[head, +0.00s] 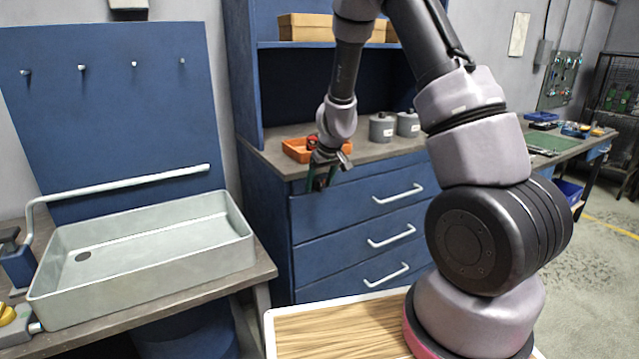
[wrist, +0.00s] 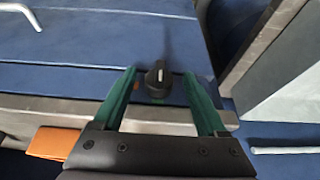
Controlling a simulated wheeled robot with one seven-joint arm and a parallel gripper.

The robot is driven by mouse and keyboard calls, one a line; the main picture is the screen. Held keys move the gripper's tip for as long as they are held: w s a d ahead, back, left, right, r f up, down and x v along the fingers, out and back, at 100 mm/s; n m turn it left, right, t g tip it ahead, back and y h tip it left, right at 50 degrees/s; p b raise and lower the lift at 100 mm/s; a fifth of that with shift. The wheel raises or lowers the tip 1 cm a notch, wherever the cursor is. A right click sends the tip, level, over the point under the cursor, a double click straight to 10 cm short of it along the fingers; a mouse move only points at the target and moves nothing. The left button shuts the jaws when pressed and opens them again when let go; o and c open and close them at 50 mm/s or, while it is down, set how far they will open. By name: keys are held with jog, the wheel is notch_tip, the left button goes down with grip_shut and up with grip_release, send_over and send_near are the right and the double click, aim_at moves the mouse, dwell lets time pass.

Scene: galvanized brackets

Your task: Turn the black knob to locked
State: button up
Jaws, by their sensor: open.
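The black knob (wrist: 158,82) is on the blue cabinet front in the wrist view, with a pale pointer mark running up and down the picture. My gripper (wrist: 160,74) is open, with one green finger on each side of the knob in that picture and gaps to both. Whether the fingertips reach the knob in depth I cannot tell. In the head view my gripper (head: 321,178) hangs at the upper left of the drawer front, and I cannot make out the knob there.
The blue drawer cabinet (head: 362,237) has pale handles and a grey worktop. An orange bin (head: 297,150) stands on it close behind my gripper, with grey canisters (head: 381,129) to the right. A pale sink (head: 140,285) is on the left bench.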

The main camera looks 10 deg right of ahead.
grip_shut()
